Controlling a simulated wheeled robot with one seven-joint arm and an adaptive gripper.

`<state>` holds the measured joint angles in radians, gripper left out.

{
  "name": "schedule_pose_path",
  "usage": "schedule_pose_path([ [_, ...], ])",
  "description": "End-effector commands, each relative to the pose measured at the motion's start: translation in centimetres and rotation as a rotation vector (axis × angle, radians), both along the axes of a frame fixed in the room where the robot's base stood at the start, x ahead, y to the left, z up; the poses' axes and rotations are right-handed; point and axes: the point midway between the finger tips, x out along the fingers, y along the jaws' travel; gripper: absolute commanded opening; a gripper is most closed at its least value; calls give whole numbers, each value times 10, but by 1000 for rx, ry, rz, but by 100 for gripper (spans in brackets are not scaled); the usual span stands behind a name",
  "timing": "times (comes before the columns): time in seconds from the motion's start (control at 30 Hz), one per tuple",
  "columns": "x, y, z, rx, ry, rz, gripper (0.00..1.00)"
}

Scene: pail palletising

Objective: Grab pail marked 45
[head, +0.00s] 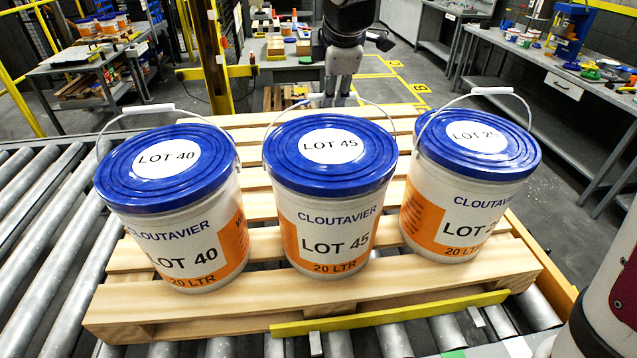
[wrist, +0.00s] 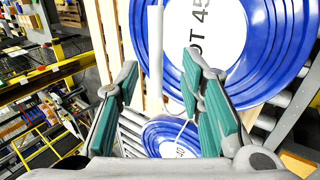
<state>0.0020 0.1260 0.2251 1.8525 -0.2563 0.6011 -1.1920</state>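The pail marked LOT 45 (head: 325,215) stands upright in the middle of the pallet, white and orange with a blue lid. Its wire handle is raised behind the lid, with a white grip (head: 315,97). My gripper (head: 338,92) is at that handle, above the lid's far edge. In the wrist view my gripper (wrist: 160,65) is open, with teal pads apart. The white handle grip (wrist: 155,50) shows in line with the gap between the fingertips, with no visible pad contact. The LOT 45 lid (wrist: 220,80) fills the upper right there.
The LOT 40 pail (head: 180,215) stands to the left and a third pail (head: 465,200), its lid number partly hidden by its handle, to the right. All stand on a wooden pallet (head: 230,315) on a roller conveyor (head: 40,270). Workbenches (head: 560,90) stand behind.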

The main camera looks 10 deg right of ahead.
Motion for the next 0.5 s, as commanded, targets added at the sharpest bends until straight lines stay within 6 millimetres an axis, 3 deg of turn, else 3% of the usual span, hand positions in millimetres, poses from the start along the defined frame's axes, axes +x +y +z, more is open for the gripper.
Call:
schedule_pose_path([
  [0.3, 26, -5, -32, -1, 2, 1, 35],
  [0.5, 30, -5, -37, 0, 0, 0, 35],
])
